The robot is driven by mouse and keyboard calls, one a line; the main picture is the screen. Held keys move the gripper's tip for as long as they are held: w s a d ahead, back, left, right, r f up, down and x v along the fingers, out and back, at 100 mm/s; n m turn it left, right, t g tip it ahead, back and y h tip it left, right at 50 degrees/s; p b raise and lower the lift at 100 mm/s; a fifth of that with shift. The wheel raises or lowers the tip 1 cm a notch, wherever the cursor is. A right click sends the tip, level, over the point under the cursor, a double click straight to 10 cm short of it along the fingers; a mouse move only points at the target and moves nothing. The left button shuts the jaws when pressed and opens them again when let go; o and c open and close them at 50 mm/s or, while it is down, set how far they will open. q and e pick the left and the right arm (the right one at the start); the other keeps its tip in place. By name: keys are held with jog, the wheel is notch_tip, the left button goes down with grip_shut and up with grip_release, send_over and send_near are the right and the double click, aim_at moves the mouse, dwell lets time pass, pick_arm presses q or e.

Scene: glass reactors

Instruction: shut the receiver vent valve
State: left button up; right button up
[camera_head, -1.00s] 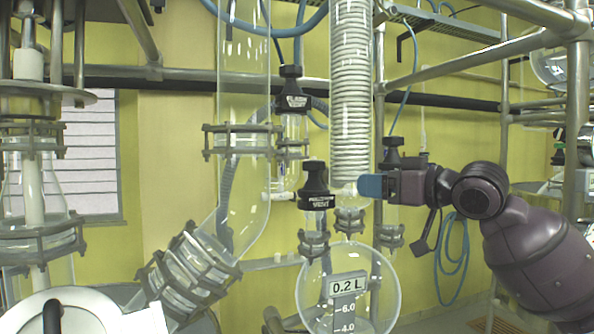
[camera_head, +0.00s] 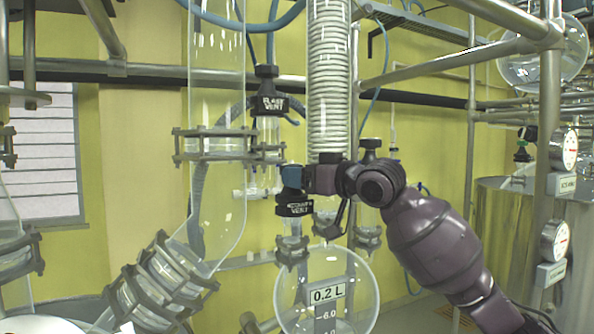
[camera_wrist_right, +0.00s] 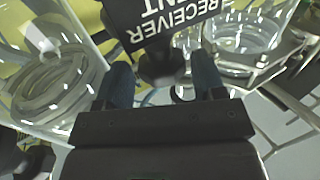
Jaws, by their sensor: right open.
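The receiver vent valve (camera_head: 295,210) is a black valve with a white-lettered label, above the round receiver flask (camera_head: 355,285). My right gripper (camera_head: 291,178) is at the top of this valve, its blue fingertip covering much of the knob. In the right wrist view the "RECEIVER VENT" label (camera_wrist_right: 168,18) is upside down at the top. A dark rounded part of the valve (camera_wrist_right: 162,68) shows between the two blue fingers of my right gripper (camera_wrist_right: 161,82). The fingers are apart, with gaps beside that part; I cannot tell whether either touches it. My left gripper is not in view.
The coiled condenser (camera_head: 329,80) stands close behind my right gripper. The flask vent valve (camera_head: 267,100) is above and left. Another black-capped valve (camera_head: 370,145) is just right, behind my wrist. A wide glass tube (camera_head: 217,90) and metal rails surround the area.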

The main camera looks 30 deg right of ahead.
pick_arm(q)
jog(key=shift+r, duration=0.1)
pick_arm(e)
jog(key=shift+x, duration=0.8)
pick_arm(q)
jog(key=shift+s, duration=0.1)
pick_arm(e)
jog(key=shift+s, duration=0.1)
jog(key=c, duration=0.6)
jog(key=shift+c, duration=0.2)
jog(key=shift+m+t+h, duration=0.3)
jog(key=shift+m+h, duration=0.2)
jog(key=shift+h, duration=0.3)
